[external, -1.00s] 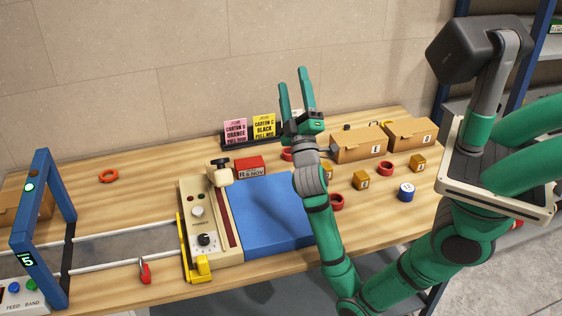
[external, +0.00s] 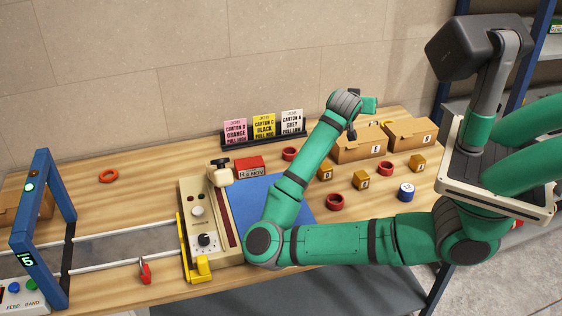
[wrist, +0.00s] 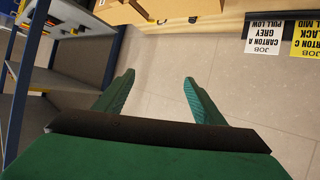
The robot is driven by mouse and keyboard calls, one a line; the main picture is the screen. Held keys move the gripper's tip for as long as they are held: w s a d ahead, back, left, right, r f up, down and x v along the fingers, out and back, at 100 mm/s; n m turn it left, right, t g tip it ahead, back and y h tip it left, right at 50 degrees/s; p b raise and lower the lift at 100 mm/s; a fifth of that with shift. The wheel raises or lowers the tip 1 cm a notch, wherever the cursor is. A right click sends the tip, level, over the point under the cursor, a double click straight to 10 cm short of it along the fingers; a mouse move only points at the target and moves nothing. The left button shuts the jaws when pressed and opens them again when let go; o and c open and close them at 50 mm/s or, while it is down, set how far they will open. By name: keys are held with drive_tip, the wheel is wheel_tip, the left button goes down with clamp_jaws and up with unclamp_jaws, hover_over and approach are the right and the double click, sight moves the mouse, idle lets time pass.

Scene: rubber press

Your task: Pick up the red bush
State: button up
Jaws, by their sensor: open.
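Three red ring-shaped bushes lie on the wooden table in the external view: one near the card rack (external: 290,153), one near the blue mat's right edge (external: 335,201), and one before the cartons (external: 386,168). My gripper (external: 366,112) is raised above the far side of the table, over the left carton, partly hidden by my wrist. In the wrist view my gripper (wrist: 158,80) is open, with nothing between its fingers. No red bush shows in the wrist view.
Two cardboard cartons (external: 358,147) stand at the back right. Several brown blocks (external: 361,182) and a blue-sided cylinder (external: 406,192) lie nearby. A cream press with a blue mat (external: 274,196) is central. An orange ring (external: 108,175) lies on the left.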

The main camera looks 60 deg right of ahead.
drive_tip(key=s+a+f+m+y, duration=0.1)
drive_tip(key=a+f+m+y, duration=0.2)
drive_tip(key=a+f+y, duration=0.55)
drive_tip(key=m+g+y, duration=0.1)
drive_tip(key=y, duration=0.3)
hover_over(336, 196)
drive_tip(key=a, duration=0.2)
wheel_tip(336, 196, down, 5)
drive_tip(key=f, duration=0.5)
drive_tip(key=shift+s+a+f, duration=0.2)
drive_tip(key=shift+s, duration=0.2)
drive_tip(key=shift+w+d+f, duration=0.1)
drive_tip(key=shift+w+f, duration=0.05)
drive_tip(key=shift+f, duration=2.65)
drive_tip(key=shift+c, duration=0.3)
drive_tip(key=c, duration=1)
